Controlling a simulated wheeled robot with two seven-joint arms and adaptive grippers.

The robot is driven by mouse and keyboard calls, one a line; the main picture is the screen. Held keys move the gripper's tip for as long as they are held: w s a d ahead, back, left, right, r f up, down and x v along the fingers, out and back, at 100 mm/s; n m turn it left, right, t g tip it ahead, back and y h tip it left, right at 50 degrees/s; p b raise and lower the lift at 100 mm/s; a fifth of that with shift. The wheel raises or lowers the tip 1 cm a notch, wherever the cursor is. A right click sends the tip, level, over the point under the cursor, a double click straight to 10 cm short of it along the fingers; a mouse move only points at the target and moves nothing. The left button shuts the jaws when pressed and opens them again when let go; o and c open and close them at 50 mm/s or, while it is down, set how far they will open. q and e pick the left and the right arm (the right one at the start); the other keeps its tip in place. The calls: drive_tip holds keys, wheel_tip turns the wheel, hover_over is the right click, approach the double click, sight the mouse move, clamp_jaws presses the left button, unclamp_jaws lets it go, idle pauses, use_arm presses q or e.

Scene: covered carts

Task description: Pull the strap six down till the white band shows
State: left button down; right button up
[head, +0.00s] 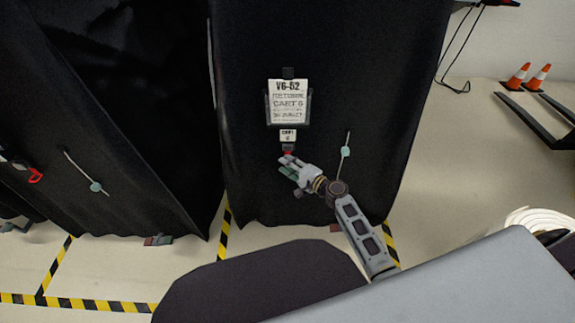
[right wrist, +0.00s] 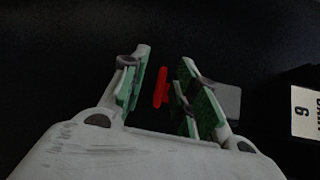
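Strap six hangs on the front of the black-covered cart 6, under its small white "6" tag (head: 288,136). Its red pull (head: 288,155) shows just above my right gripper (head: 287,167) in the head view. In the right wrist view the red pull (right wrist: 161,88) stands between the two green-padded fingers of the right gripper (right wrist: 165,72), with dark gaps on both sides. The fingers are open. The tag also shows at the right edge of that view (right wrist: 306,114). I see no white band on the strap. My left gripper is out of view.
Orange cones (head: 538,77) and a dark frame (head: 535,120) stand right. Yellow-black tape (head: 224,232) marks the floor.

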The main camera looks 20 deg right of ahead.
drive_tip(key=shift+w+a, duration=0.1)
drive_tip(key=shift+w, duration=0.05)
drive_tip(key=shift+c, duration=0.2)
clamp_jaws()
